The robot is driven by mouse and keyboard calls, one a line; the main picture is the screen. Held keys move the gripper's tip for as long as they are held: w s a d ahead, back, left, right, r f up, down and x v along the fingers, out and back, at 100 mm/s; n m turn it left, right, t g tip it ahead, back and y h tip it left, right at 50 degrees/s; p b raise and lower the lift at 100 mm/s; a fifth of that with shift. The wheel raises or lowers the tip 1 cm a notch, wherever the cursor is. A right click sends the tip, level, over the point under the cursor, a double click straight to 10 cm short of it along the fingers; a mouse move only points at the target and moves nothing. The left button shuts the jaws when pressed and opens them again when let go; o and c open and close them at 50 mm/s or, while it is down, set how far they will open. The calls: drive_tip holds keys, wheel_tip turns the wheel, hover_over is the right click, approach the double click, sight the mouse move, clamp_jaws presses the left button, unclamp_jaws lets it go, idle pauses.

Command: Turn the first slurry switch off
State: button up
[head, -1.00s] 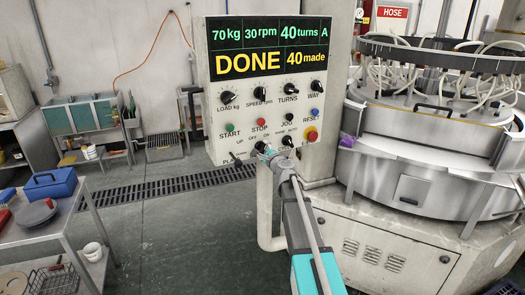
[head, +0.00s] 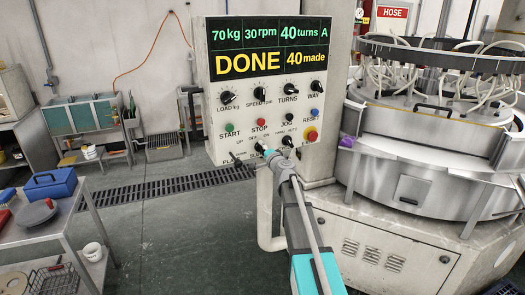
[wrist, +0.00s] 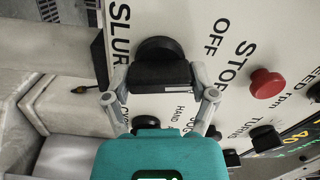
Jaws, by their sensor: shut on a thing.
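The slurry switch is a black rotary knob (wrist: 160,52) in the wrist view, with OFF and part of the word SLURRY printed near it on the pale panel. My gripper (wrist: 161,78) has one grey finger on each side of the knob's bar and is shut on it. In the head view my gripper (head: 268,152) reaches the lower edge of the control panel (head: 212,95) and hides most of the switch. The knob's pointer cannot be made out, so its setting is unclear.
The display (head: 270,47) reads DONE, 40 made. The lapping machine (head: 425,150) stands right; a trolley (head: 75,222) stands left.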

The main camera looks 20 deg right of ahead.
drive_tip(key=shift+n, duration=1.7)
drive_tip(key=o, duration=1)
drive_tip(key=shift+o, duration=0.2)
drive_tip(key=shift+s, duration=0.15)
drive_tip(key=s+d, duration=0.1)
drive_tip(key=s, duration=1)
drive_tip(key=shift+s+d, duration=0.25)
drive_tip(key=shift+s, duration=0.05)
